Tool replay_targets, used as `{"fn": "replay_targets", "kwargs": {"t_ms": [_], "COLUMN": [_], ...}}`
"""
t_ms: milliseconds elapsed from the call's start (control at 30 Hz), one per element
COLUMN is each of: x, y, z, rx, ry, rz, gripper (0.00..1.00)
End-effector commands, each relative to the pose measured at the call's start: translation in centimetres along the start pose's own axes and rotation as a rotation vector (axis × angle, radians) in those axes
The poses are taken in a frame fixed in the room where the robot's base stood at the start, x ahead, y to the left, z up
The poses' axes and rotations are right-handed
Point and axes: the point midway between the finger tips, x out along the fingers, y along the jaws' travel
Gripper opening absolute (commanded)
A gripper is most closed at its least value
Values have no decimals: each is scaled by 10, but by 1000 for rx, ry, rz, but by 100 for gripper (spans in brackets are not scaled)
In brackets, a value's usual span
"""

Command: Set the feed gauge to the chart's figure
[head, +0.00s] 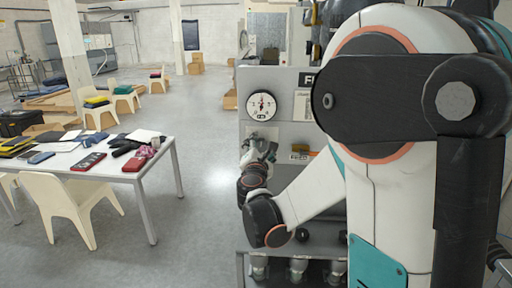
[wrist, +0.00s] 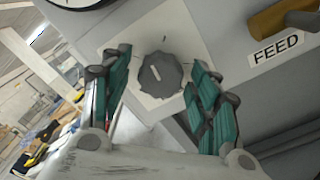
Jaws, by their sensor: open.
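The round feed gauge (head: 262,105) has a white face and a dark rim on the grey panel; its figures are too small to read. Its lower edge shows in the wrist view (wrist: 75,2). A grey ridged knob (wrist: 161,75) with a light mark sits on a pale square plate (wrist: 150,106) below the gauge. My gripper (wrist: 158,82) is open, with its teal fingers on either side of the knob; I cannot tell if they touch it. In the head view my gripper (head: 262,148) is at the panel under the gauge. A pale sheet (head: 302,104), possibly the chart, is partly hidden by my arm.
A FEED label (wrist: 276,50) is right of the knob, beside a brown-yellow handle (wrist: 285,20). A white table (head: 120,172) with cloths and dark items stands left, with a cream chair (head: 65,205) in front. The floor between table and panel is clear.

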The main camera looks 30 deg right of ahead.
Motion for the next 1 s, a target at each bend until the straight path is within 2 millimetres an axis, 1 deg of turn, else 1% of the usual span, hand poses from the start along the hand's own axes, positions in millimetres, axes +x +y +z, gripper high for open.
{"fn": "replay_targets", "kwargs": {"t_ms": [133,400,433,467,500,567,600,633,833,1000], "x": [8,9,9,9,9,9,9,9,9,9], "y": [0,0,0,0,0,0,0,0,-1,-2], "z": [0,0,0,0,0,0,0,0,0,-1], "rx": [0,0,0,0,0,0,0,0,22,130], "ry": [0,0,0,0,0,0,0,0,0,-1], "rz": [-1,0,0,0,0,0,0,0,0,-1], "gripper": [56,56,54,47,38,24,15,11,11,11]}}
